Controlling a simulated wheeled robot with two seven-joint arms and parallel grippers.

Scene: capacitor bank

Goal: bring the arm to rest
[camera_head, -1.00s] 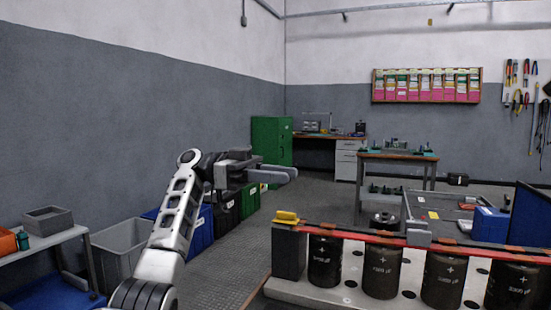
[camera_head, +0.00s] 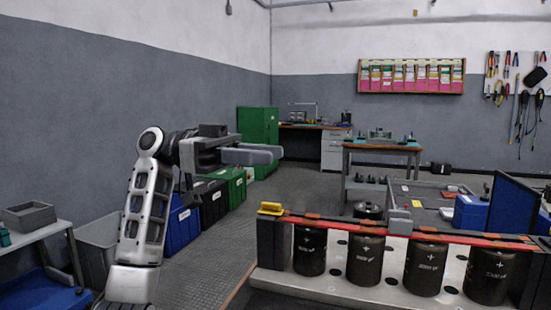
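My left arm (camera_head: 146,205) comes up from the lower left of the head view and bends to the right at its top. My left gripper (camera_head: 268,153) points right in mid-air, well above the floor and apart from the capacitor bank. The fingers show nearly edge-on, so I cannot tell whether they are open or shut. I see no object in them. The capacitor bank (camera_head: 365,258) stands at the lower right, with several dark capacitors under a red strip (camera_head: 450,238). My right gripper is not in view.
A yellow piece (camera_head: 271,208) sits on the bank's left end block. A grey bin (camera_head: 97,243), a blue bin (camera_head: 182,228) and green bins line the left wall. A shelf (camera_head: 34,235) stands far left. A workbench (camera_head: 381,148) stands beyond the bank. Floor between is open.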

